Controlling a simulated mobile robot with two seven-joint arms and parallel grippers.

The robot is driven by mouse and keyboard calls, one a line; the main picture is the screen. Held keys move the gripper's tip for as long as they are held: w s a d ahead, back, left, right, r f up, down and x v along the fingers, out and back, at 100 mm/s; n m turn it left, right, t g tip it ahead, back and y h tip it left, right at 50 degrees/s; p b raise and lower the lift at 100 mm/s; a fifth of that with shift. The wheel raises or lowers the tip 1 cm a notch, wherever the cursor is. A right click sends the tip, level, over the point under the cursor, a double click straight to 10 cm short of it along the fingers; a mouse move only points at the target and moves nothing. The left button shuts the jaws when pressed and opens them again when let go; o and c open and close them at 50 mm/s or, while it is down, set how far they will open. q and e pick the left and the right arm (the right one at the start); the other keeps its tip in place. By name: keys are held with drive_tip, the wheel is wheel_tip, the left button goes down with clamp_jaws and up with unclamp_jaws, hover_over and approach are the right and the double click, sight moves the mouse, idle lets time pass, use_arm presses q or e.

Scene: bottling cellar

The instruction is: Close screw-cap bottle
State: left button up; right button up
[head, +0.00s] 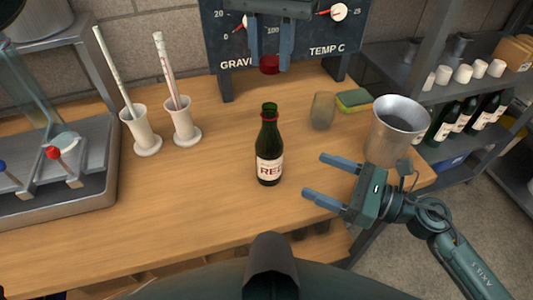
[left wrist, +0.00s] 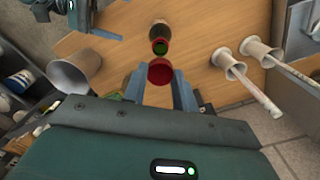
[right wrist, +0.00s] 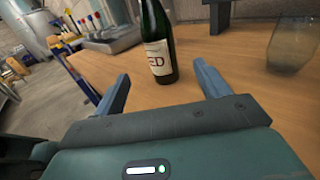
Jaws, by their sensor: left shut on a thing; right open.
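A green glass bottle (head: 269,148) with a red neck band and a "RED" label stands upright on the wooden table. Its open mouth shows in the left wrist view (left wrist: 160,46). My left gripper (head: 271,58) is shut on a red cap (head: 269,65), held in the air above and behind the bottle in the head view. The cap also shows between the fingers in the left wrist view (left wrist: 160,72). My right gripper (head: 312,177) is open and empty, right of the bottle. In the right wrist view the bottle (right wrist: 156,42) stands beyond and between the open fingers, apart from them.
A cloudy glass (head: 322,111), a sponge (head: 353,99) and a metal bucket (head: 397,128) stand to the right. Two white cylinders with tubes (head: 145,135) stand at the left beside a metal tray (head: 75,196). A gauge board (head: 222,50) is behind. The table's front left is clear.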

sight(281, 160)
drive_tip(key=shift+a, duration=0.1)
drive_tip(key=x, duration=1.2)
drive_tip(key=c, duration=1.4)
use_arm(q)
drive_tip(key=shift+f, duration=2.5)
use_arm(e)
drive_tip(key=shift+c, duration=0.2)
